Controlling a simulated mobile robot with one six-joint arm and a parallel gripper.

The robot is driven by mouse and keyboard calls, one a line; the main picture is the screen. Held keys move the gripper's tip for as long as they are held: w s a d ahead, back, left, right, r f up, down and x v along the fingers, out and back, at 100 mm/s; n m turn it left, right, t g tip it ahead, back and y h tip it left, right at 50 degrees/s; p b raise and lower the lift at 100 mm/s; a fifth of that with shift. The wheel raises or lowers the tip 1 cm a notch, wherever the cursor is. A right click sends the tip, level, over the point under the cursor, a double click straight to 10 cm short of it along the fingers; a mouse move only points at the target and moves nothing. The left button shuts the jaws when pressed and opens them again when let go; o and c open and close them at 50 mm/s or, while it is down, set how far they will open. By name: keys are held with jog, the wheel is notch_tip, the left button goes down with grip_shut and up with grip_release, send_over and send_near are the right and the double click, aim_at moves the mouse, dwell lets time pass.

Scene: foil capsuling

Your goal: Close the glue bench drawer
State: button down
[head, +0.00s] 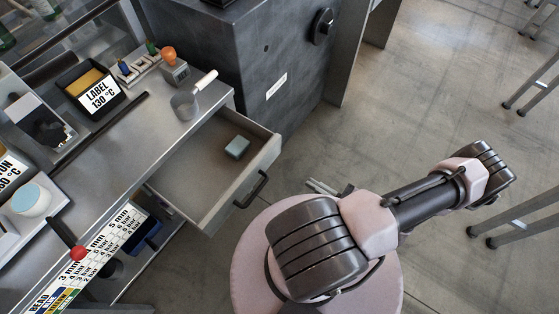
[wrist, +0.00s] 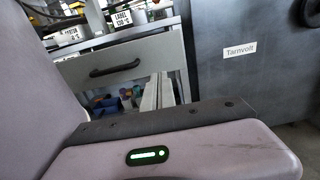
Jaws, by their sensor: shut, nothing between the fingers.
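The glue bench drawer (head: 190,190) is pulled out from under the bench top in the head view, with its dark bar handle (head: 251,189) on the front panel. A small grey-green block (head: 238,147) lies inside it. The drawer front (wrist: 135,58) and handle (wrist: 115,69) also show in the wrist view. My gripper (head: 328,188) is mostly hidden behind my arm in the head view; its tips show to the right of the handle, apart from it. In the wrist view my gripper (wrist: 157,92) shows as two pale fingers close together, shut and empty, below the drawer front.
The bench top (head: 150,125) carries a metal pot (head: 185,105), a label box (head: 92,88) and an orange-knobbed stamp (head: 172,66). A dark grey cabinet (head: 275,55) stands right beside the drawer. Open floor (head: 420,110) lies to the right, with metal stool legs (head: 525,215) at the edge.

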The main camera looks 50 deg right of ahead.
jog(key=b, duration=0.3)
send_near(270, 159)
jog(key=w, duration=0.5)
jog(key=shift+w+a+f, duration=0.2)
jog(key=shift+w, duration=0.05)
jog(key=shift+w+r, duration=0.1)
jog(key=shift+w, duration=0.6)
jog(key=shift+w, duration=0.15)
